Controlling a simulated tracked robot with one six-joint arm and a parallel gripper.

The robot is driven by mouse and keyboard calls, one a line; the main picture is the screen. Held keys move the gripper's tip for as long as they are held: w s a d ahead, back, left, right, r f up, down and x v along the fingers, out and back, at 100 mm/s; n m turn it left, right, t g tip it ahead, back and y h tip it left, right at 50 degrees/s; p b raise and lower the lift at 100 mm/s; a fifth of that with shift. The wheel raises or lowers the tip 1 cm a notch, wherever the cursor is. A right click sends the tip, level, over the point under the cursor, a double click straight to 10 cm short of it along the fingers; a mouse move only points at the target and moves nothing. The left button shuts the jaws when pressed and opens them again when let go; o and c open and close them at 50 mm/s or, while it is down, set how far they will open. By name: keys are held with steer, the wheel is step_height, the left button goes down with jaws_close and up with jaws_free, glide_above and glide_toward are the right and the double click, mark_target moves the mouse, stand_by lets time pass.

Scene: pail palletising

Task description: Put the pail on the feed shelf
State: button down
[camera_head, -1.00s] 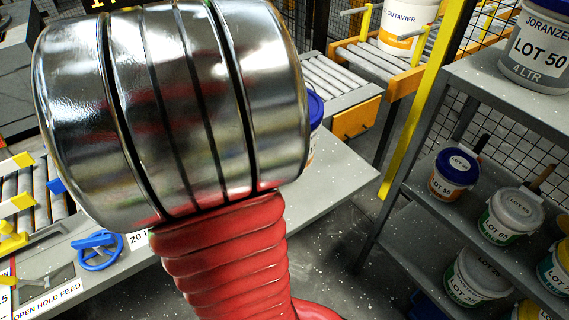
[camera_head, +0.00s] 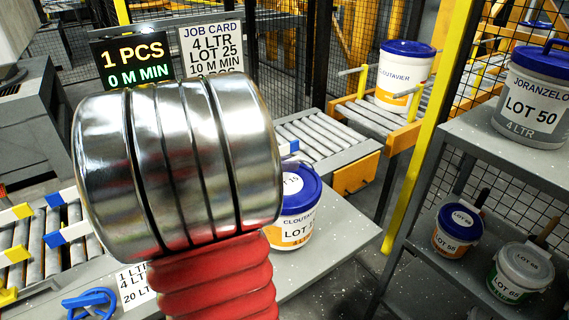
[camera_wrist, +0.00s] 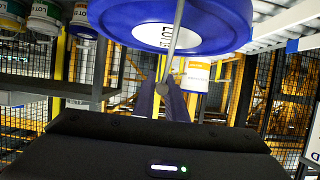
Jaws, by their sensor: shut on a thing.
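A pail (camera_head: 293,232) with a blue lid, a white and orange body and a CLOUTAVIER label shows behind my arm in the head view, its left side hidden. In the wrist view its blue lid (camera_wrist: 172,24) fills the top. My gripper (camera_wrist: 168,92) is shut on the pail's thin wire handle, close beside the lid. My arm hides the gripper in the head view. The pail appears upright over a flat grey surface (camera_head: 345,210); I cannot tell whether it touches it. I cannot tell for sure which surface is the feed shelf.
Another CLOUTAVIER pail (camera_head: 404,75) stands on an orange-framed roller conveyor (camera_head: 368,120). A grey rack (camera_head: 450,145) on the right holds several pails. A yellow post (camera_head: 415,150) stands before it. Rollers (camera_head: 45,240) with stops lie at left. A job card (camera_head: 211,50) hangs behind.

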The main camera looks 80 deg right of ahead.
steer(key=shift+f, duration=1.7)
steer(key=c, duration=1.8)
jaws_free()
steer(key=shift+f, duration=0.1)
steer(key=shift+w+a+r, duration=0.3)
steer(key=shift+w, duration=0.05)
steer(key=v, duration=1)
steer(key=shift+w+a+r, duration=0.25)
steer(key=shift+w+a, duration=0.05)
steer(key=shift+a, duration=0.1)
